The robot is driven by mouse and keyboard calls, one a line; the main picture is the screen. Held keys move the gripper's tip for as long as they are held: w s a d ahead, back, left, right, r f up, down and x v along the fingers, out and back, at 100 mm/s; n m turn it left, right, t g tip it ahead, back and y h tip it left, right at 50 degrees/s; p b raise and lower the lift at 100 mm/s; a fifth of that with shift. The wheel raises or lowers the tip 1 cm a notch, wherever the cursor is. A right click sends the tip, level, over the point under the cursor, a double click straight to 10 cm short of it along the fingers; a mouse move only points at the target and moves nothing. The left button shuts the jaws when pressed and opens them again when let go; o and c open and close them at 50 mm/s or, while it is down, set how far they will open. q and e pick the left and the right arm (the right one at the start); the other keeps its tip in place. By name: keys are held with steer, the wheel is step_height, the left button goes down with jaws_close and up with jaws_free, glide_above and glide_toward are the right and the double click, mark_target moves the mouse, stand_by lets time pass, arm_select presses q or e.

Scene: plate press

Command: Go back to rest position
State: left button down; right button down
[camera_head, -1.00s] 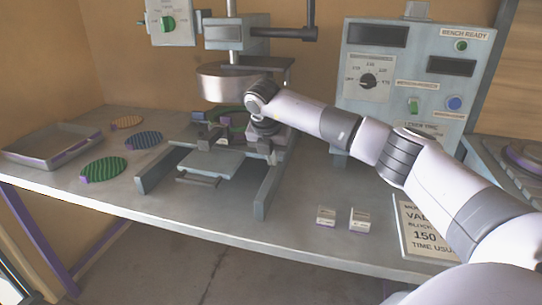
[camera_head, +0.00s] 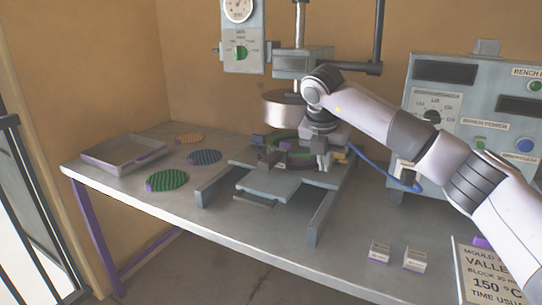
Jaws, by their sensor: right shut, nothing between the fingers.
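My right gripper (camera_head: 323,162) points down at the right side of the press, shut and empty. Its arm reaches in from the right. The press has a round metal ram (camera_head: 285,108) above a green-edged block (camera_head: 290,156) on its bed. A pale sliding plate (camera_head: 268,182) sticks out at the front between two rails. The gripper hides part of the block's right side, and I cannot tell whether it touches it. My left gripper is not in view.
A tray (camera_head: 128,160), a green disc (camera_head: 167,180), a blue disc (camera_head: 204,157) and an orange disc (camera_head: 189,139) lie on the left. A control box (camera_head: 442,105) and a sign (camera_head: 480,270) are at the right.

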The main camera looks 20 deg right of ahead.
steer(key=s+a+f+n+g+y+p, duration=0.1)
steer(key=s+a+f+n+y, duration=0.2)
steer(key=a+f, duration=0.5)
steer(key=a+f+n+y+p, duration=0.1)
steer(key=a+f+n+y, duration=0.35)
steer(key=a, duration=0.75)
steer(key=s+a+r+m+t+y+p, duration=0.1)
steer(key=s+a+r+m+t+y, duration=0.2)
steer(key=a+y, duration=0.4)
steer(key=s+a+r+m+y+p, duration=0.2)
steer(key=s+a+m+y, duration=0.1)
steer(key=s+a+y, duration=0.4)
steer(key=d+f+m+t+h+p, duration=0.2)
steer(key=d+f+m+t+h, duration=0.75)
steer(key=m, duration=0.95)
steer(key=s+d+f+m+g+h+p, duration=0.1)
steer(key=s+d+f+m+g+h, duration=0.3)
steer(key=s+f, duration=0.7)
steer(key=s+d+m+h, duration=0.1)
steer(key=s+d+h, duration=0.1)
steer(key=s+d, duration=0.1)
steer(key=shift+s+d+f+m+p, duration=0.15)
steer(key=shift+d+m+p, duration=0.05)
steer(key=shift+m+p, duration=0.2)
